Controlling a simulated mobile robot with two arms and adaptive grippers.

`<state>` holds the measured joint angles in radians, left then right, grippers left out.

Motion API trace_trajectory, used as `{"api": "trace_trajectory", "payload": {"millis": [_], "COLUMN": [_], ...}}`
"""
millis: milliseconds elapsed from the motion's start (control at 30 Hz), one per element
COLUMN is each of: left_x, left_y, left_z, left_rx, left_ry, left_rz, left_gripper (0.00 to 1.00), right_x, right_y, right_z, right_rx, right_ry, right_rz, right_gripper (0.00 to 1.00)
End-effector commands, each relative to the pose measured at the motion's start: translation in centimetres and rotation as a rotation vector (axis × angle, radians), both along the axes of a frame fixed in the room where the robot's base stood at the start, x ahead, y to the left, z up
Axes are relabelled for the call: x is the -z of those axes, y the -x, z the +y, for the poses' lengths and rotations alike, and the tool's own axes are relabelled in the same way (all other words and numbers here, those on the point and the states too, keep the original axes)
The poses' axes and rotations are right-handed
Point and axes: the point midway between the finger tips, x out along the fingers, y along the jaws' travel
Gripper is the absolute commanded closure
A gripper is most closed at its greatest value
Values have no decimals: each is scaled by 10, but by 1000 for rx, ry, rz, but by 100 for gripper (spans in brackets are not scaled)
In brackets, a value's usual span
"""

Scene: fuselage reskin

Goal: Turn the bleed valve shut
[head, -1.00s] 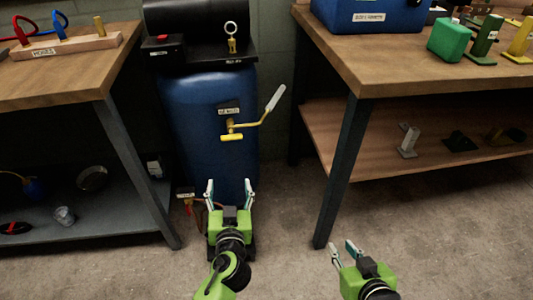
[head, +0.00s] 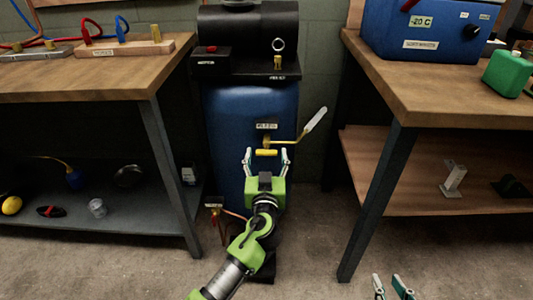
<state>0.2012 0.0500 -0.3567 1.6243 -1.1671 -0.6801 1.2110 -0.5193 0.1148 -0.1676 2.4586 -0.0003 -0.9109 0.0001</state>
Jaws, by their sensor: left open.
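A yellow valve (head: 268,140) with a long lever sits on the front of the upright blue tank (head: 225,125). The lever rises to the right and ends in a pale grey grip (head: 314,121). A label above the valve is too small to read surely. My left gripper (head: 266,153) is open and empty, its fingers pointing up at the tank, just below the valve in the picture. A yellow crosspiece shows between the fingertips; I see no grip on it. My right gripper (head: 390,283) shows only its spread fingertips at the bottom edge.
A wooden workbench (head: 85,75) stands left of the tank, another (head: 435,100) right of it, with dark legs close by. A black compressor (head: 250,28) tops the tank. A small brass fitting (head: 214,209) sits low at its left.

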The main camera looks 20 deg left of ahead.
Motion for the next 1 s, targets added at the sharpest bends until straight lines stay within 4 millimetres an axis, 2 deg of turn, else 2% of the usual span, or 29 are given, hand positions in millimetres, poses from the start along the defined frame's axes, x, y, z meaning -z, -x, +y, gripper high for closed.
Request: {"api": "trace_trajectory", "payload": {"millis": [167,467,567,633,1000], "left_x": [0,0,0,0,1], "left_y": [-14,-16,-16,-16,-16], "left_z": [4,5,5,5,5], "left_rx": [0,0,0,0,-1], "left_ry": [-2,0,0,-1,-30], "left_rz": [1,1,1,1,10], "left_gripper": [39,39,60,78,78], "right_x": [-4,-6,-6,-6,-7], "right_y": [-3,-5,-5,-5,-6], "right_z": [1,3,3,3,3], "right_rx": [-1,-4,-4,-4,-5], "right_ry": [-6,-9,-9,-9,-11], "right_rz": [-24,-34,-35,-35,-40], "right_gripper": [76,76,76,76,76]}}
